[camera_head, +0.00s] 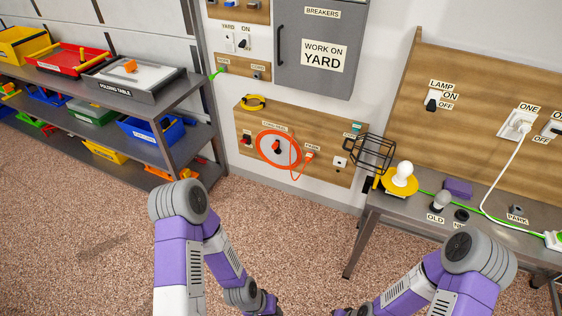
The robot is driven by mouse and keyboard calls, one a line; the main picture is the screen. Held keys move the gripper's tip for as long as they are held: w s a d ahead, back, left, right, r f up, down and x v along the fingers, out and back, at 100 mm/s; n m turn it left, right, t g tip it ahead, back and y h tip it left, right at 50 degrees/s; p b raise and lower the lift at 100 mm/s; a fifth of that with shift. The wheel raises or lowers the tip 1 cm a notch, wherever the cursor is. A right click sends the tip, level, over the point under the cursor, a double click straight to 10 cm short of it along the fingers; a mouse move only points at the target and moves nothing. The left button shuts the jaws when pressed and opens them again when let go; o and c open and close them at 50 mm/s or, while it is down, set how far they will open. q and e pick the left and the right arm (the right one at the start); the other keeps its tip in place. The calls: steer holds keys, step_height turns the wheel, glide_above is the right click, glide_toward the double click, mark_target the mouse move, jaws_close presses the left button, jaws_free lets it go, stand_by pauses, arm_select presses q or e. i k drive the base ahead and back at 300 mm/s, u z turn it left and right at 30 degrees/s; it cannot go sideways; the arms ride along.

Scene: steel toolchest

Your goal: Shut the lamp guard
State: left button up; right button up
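The lamp guard (373,153) is a black wire cage. It stands swung open at the left of the lamp, tilted out past the bench's left end. The lamp has a yellow base (398,188) and a white bulb (404,174), which is uncovered. The lamp sits on the left part of the grey bench (395,207). Both my arms fold down to the bottom edge of the view, well short of the lamp. My grippers are not visible, so their state does not show.
A loose grey bulb (442,201) stands by the OLD label, near a purple block (458,188). A green cable (500,225) crosses the bench, and a white cable (503,172) hangs from a socket. A shelf (160,92) stands at left. The floor between is clear.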

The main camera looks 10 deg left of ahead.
mark_target(366, 150)
steer(key=u, duration=2.65)
steer(key=i, duration=0.15)
steer(key=z, duration=1.85)
steer(key=i, duration=1)
steer(key=z, duration=1.3)
steer(key=i, duration=0.4)
steer(key=z, duration=0.55)
steer(key=k, duration=0.4)
steer(key=u, duration=0.95)
steer(key=i, duration=0.6)
steer(key=z, duration=0.9)
